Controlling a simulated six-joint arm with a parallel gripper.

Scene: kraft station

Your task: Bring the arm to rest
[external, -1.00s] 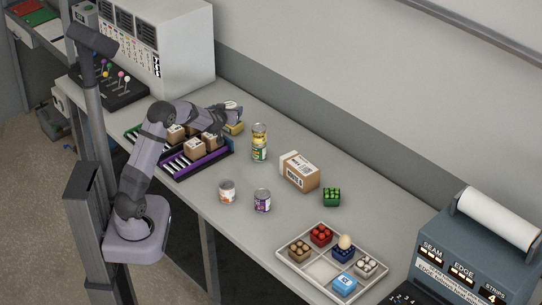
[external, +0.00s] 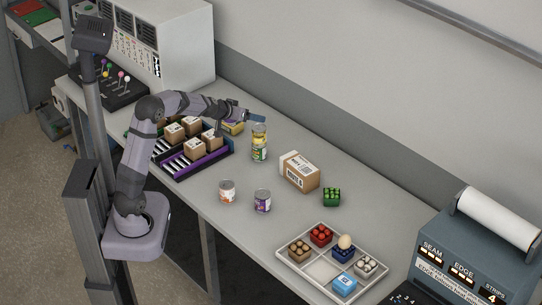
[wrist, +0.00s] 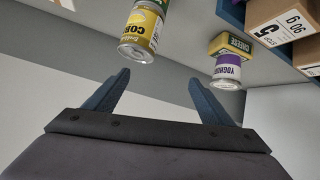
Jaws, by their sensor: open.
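My gripper (external: 256,117) is held out over the back of the table, just behind and above a tall yellow-green can or stack of cans (external: 259,147). In the wrist view my gripper (wrist: 159,80) shows two blue fingers spread wide apart, with nothing between them. The arm is bent at the elbow and reaches to the right from its base. The yellow cans (wrist: 144,28) also show at the top of the wrist view, apart from the fingers. A yellow cheese block (wrist: 231,42) and a purple yoghurt can (wrist: 228,70) show to the right there.
A purple rack (external: 207,165) with several cardboard boxes lies below the forearm. A white divided tray (external: 322,272) is at front right. Open table lies between.

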